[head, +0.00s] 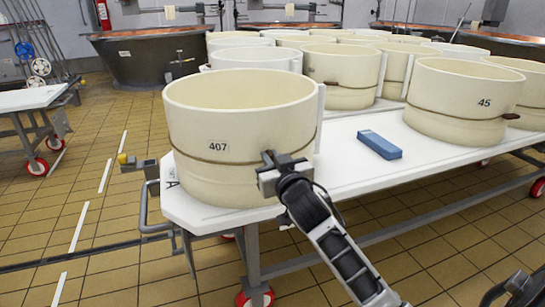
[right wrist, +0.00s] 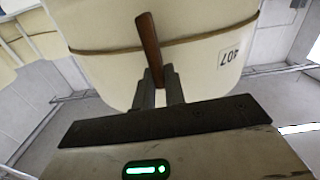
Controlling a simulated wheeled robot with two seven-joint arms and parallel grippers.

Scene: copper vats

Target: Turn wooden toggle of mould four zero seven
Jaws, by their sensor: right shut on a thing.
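Mould 407 (head: 240,115) is a cream round tub with a cord around it, standing on the near left end of the white table. Its number label (head: 219,147) faces me. In the right wrist view the mould (right wrist: 195,45) appears upside down, with the brown wooden toggle (right wrist: 149,40) on its cord. My right gripper (head: 268,168) is at the mould's front right side. In the right wrist view its fingers (right wrist: 158,82) are shut on one end of the toggle. The gripper hides the toggle in the head view. My left gripper is not in view.
The white table (head: 345,175) also bears a blue block (head: 380,145), mould 45 (head: 460,100) and several more cream moulds behind. A copper vat (head: 150,60) stands at the back left. Tiled floor (head: 105,215) is open to the left.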

